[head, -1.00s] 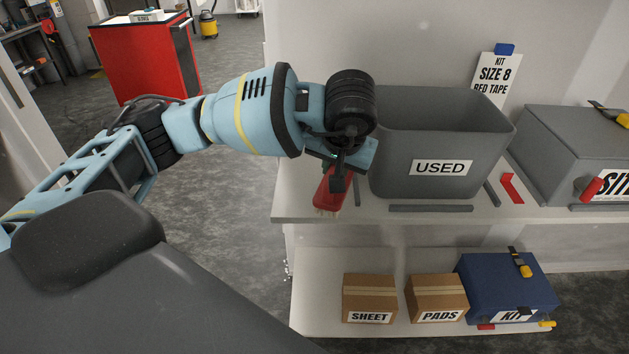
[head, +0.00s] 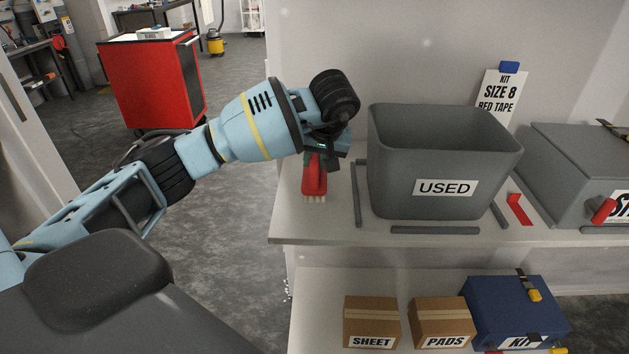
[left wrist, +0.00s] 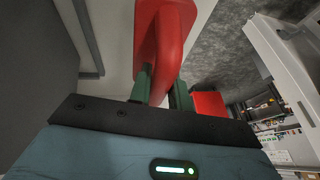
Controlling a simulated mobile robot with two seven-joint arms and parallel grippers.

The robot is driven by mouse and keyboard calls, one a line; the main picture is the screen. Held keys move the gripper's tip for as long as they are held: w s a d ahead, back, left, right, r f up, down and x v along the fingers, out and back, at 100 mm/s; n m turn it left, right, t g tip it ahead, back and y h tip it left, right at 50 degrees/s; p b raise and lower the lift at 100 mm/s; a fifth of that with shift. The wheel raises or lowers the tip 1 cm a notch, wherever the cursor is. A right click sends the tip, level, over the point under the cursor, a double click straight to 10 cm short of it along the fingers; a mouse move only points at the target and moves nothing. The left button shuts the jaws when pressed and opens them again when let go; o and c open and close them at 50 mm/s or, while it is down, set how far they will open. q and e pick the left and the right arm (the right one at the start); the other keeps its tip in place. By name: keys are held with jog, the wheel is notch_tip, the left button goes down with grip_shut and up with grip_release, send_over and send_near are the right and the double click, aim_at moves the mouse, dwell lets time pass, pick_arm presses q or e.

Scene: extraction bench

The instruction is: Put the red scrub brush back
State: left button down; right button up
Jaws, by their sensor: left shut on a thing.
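The red scrub brush (head: 314,178) is at the left end of the upper shelf (head: 330,228), left of the grey bin marked USED. My left gripper (head: 318,156) is shut on the brush from behind and above. In the left wrist view the red brush (left wrist: 160,45) sits between the two green fingers of my left gripper (left wrist: 163,88). I cannot tell whether the brush touches the shelf. My right gripper is not in view.
The grey USED bin (head: 400,190) stands on the shelf just right of the brush, with grey strips (head: 357,195) around its base. A red tape mark (head: 519,209) and a grey case (head: 580,165) lie farther right. Boxes (head: 371,318) fill the lower shelf.

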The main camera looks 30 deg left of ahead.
pick_arm(q)
jog(key=shift+f, duration=2.45)
jog(key=shift+f, duration=0.15)
jog(key=c, duration=1.3)
grip_release()
jog(key=v, duration=1.2)
jog(key=shift+p, duration=0.3)
